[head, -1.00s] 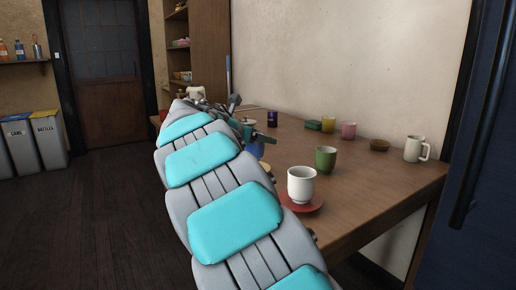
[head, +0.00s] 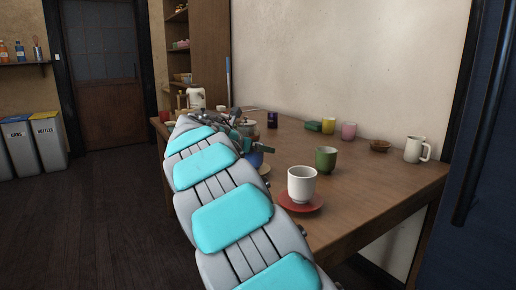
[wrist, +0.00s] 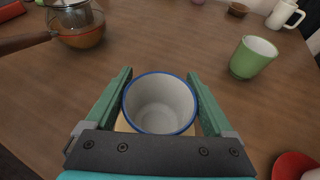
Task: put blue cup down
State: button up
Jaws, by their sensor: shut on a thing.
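The blue cup (wrist: 160,104) has a blue rim and a white inside. In the wrist view it is upright between the two green fingers of my gripper (wrist: 158,74), which is shut on it. A tan saucer or coaster (wrist: 123,125) shows below the cup; I cannot tell whether the cup touches it. In the head view a small part of the blue cup (head: 257,158) shows beside my arm, just above the pale yellow edge of that piece (head: 265,170). My arm hides most of my gripper there.
A green cup (head: 326,160) and a white cup (head: 302,184) on a red saucer (head: 316,204) stand to the right. A strainer (wrist: 73,14) over an orange-brown bowl (wrist: 80,36) is at upper left in the wrist view. The wooden table (head: 375,180) has bare room between.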

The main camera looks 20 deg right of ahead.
jog(key=o, duration=1.2)
jog(key=v, duration=1.2)
jog(key=shift+r+p, duration=0.15)
jog(key=shift+p, duration=0.2)
